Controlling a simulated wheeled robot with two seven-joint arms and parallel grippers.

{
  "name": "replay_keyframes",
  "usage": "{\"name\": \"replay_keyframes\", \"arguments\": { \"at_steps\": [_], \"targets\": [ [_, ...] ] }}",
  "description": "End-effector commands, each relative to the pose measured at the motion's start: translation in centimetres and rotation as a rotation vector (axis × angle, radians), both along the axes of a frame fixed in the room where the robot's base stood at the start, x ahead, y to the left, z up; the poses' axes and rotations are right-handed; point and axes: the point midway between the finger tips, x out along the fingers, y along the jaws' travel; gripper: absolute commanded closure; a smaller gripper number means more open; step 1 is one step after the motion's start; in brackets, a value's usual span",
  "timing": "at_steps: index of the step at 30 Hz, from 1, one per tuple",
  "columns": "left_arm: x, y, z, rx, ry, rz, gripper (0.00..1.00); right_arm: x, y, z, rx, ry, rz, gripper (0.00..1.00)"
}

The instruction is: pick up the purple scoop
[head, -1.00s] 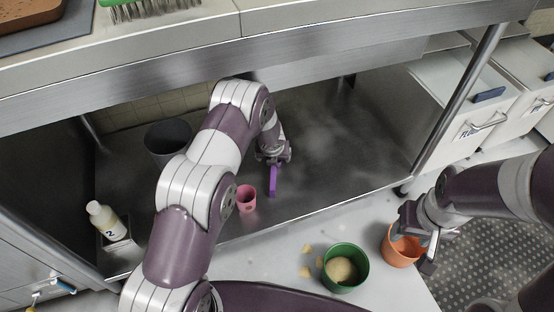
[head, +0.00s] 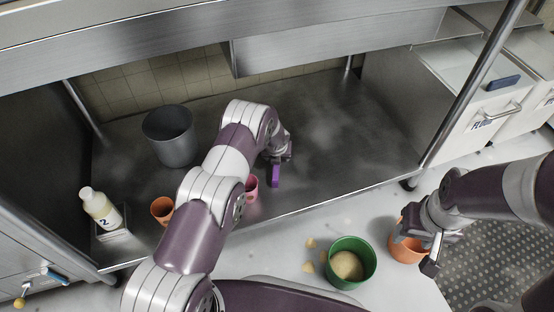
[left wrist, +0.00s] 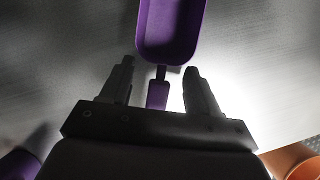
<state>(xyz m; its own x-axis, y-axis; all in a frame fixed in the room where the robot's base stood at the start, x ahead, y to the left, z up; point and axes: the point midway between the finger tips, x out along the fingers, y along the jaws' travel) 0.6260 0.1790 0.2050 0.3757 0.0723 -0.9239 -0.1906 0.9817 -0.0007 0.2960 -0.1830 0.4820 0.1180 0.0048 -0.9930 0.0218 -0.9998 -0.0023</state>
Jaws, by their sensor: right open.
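The purple scoop (head: 275,176) lies on the metal lower shelf (head: 330,150), just in front of my left gripper (head: 279,158). In the left wrist view the scoop's bowl (left wrist: 170,30) is at the top, beyond the fingertips. Its narrow handle (left wrist: 158,95) runs back between the fingers of my left gripper (left wrist: 158,80). The fingers are open, with a gap on each side of the handle. My right gripper (head: 424,240) is open at an orange pot (head: 405,250); whether it touches the pot is unclear.
A pink cup (head: 252,188) stands just left of the scoop, partly hidden by my left arm. A grey bin (head: 171,137), a small orange cup (head: 162,209) and a bottle (head: 100,209) stand further left. A green pot (head: 348,264) is in front, below the shelf edge.

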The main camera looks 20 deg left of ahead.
Motion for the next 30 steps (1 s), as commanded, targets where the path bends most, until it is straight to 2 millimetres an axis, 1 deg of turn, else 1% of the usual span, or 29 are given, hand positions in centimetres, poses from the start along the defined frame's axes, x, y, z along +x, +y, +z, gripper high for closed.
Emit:
{"name": "replay_keyframes", "arguments": {
  "at_steps": [1, 2, 3, 5, 13, 16, 20, 24, 25, 26, 30],
  "targets": [
    [0.0, 0.0, 0.0, 0.000, 0.000, 0.000, 0.57, 0.0, 0.0, 0.0, 0.000, 0.000, 0.000, 0.47],
    [0.0, 0.0, 0.0, 0.000, 0.000, 0.000, 0.67, 0.0, 0.0, 0.0, 0.000, 0.000, 0.000, 0.47],
    [0.0, 0.0, 0.0, 0.000, 0.000, 0.000, 0.80, 0.0, 0.0, 0.0, 0.000, 0.000, 0.000, 0.47],
    [0.0, 0.0, 0.0, 0.000, 0.000, 0.000, 0.99, 0.0, 0.0, 0.0, 0.000, 0.000, 0.000, 0.47],
    [0.0, 0.0, 0.1, 0.000, -0.001, 0.000, 1.00, 0.0, 0.0, 0.0, 0.000, 0.000, 0.000, 0.47],
    [0.0, 0.0, 0.7, 0.000, -0.001, 0.000, 1.00, 0.0, 0.0, 0.5, 0.000, 0.000, 0.000, 0.47],
    [0.0, 0.0, 2.5, 0.000, -0.001, 0.000, 1.00, 0.0, 0.0, 2.0, 0.000, 0.000, 0.000, 0.47],
    [0.0, 0.0, 5.2, 0.001, -0.001, -0.001, 1.00, 0.0, 0.0, 4.0, 0.000, 0.000, 0.000, 0.47],
    [-0.3, -0.7, 5.1, 0.002, 0.000, -0.006, 1.00, 0.0, 0.0, 3.9, 0.000, 0.000, 0.000, 0.47],
    [-0.6, -1.3, 5.5, 0.003, 0.001, -0.006, 1.00, 0.0, 0.0, 4.1, 0.000, 0.000, 0.000, 0.47],
    [-2.0, -4.4, 7.5, 0.003, -0.001, -0.009, 1.00, 0.0, 0.0, 5.3, 0.000, 0.000, 0.000, 0.47]
  ]
}}
